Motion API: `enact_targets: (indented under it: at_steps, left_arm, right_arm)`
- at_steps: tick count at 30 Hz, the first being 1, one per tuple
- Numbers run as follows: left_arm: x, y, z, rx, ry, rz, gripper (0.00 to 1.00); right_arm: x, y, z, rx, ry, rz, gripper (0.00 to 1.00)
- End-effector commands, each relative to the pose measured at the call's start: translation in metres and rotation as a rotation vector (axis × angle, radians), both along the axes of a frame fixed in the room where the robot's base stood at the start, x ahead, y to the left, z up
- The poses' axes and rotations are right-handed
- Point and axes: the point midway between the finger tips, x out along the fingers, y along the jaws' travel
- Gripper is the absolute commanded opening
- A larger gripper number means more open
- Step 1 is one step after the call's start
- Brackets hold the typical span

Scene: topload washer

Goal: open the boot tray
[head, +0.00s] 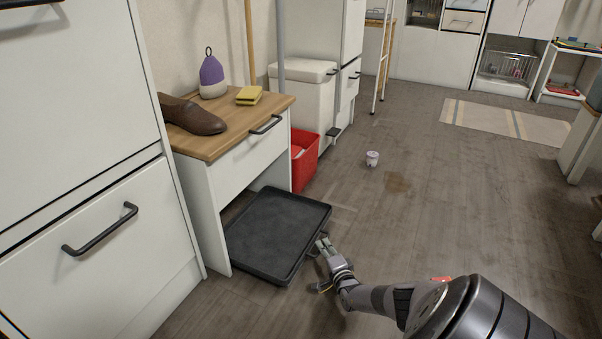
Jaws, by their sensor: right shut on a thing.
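The boot tray (275,233) is a dark grey, shallow rectangular tray with a raised rim. It lies low at the floor, partly under the small white bench with a wooden top (215,150), and much of it shows in front of the bench. My right gripper (318,250) is at the tray's near right edge, low by the floor, and is shut on the tray's rim. The exact contact of the fingers is small and hard to make out. The tray looks empty. My left gripper does not show.
A brown shoe (194,115), a purple and cream object (212,76) and a yellow sponge (249,95) are on the bench top. A red bin (304,160) stands beside the bench. A small cup (372,158) is on the floor near a brown stain (397,181). Floor right of the tray is clear.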

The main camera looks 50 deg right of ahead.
Motion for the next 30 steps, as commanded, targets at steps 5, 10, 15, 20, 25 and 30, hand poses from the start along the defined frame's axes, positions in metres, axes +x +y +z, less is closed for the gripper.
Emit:
enact_targets:
  at_steps: [5,10,15,20,25,30]
  left_arm:
    - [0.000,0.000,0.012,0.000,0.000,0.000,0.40]
    - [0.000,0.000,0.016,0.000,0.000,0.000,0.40]
    - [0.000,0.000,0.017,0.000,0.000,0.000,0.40]
    - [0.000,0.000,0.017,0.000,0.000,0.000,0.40]
    - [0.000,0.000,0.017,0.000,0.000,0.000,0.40]
    - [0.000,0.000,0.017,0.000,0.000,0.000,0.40]
  right_arm:
    - [-0.044,-0.011,0.000,0.000,0.005,0.003,0.00]
    - [-0.068,-0.018,-0.001,0.002,0.002,0.004,0.00]
    - [-0.080,-0.021,-0.001,0.002,0.001,0.003,0.00]
    - [-0.083,-0.022,-0.002,0.002,-0.001,0.003,0.00]
    - [-0.083,-0.022,-0.002,0.001,0.000,0.003,0.00]
    - [-0.082,-0.022,-0.002,0.002,0.001,0.003,0.15]
